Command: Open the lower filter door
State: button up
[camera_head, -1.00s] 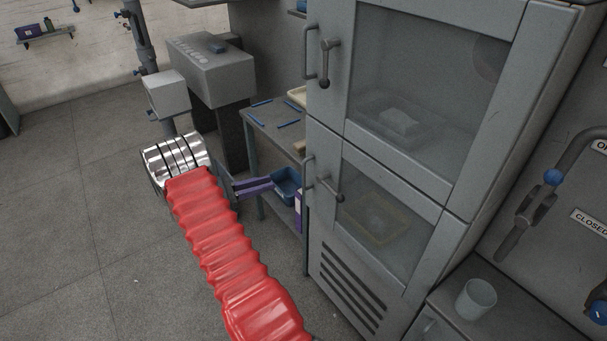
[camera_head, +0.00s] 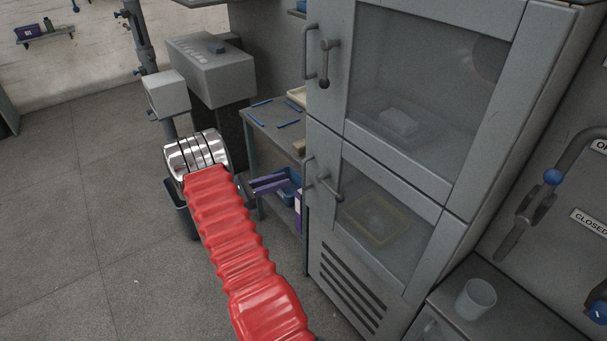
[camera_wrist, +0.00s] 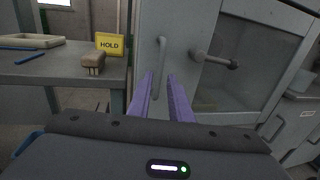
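The lower filter door (camera_head: 386,211) is shut on the grey cabinet, with a window showing a yellowish frame inside. Its upright bar handle (camera_head: 307,175) is at the left edge, and a lever latch (camera_head: 327,186) with a dark knob is just right of it. My gripper (camera_head: 287,180) has two purple fingers, left of the handle and apart from it in the head view. In the wrist view the fingers (camera_wrist: 164,84) are spread with an empty gap, pointing toward the bar handle (camera_wrist: 161,62); the lever latch (camera_wrist: 215,60) is to their right.
The upper door (camera_head: 430,75) with its own handle and latch is shut above. A side table (camera_head: 270,122) stands left of the cabinet, with a yellow HOLD sign (camera_wrist: 109,43) and a brush (camera_wrist: 94,62) near its edge. A cup (camera_head: 476,299) stands on the low unit at right.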

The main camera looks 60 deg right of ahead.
send_over(303, 189)
jog(key=shift+d, duration=0.35)
jog(key=shift+w, duration=0.1)
jog(key=shift+c, duration=0.4)
grip_shut()
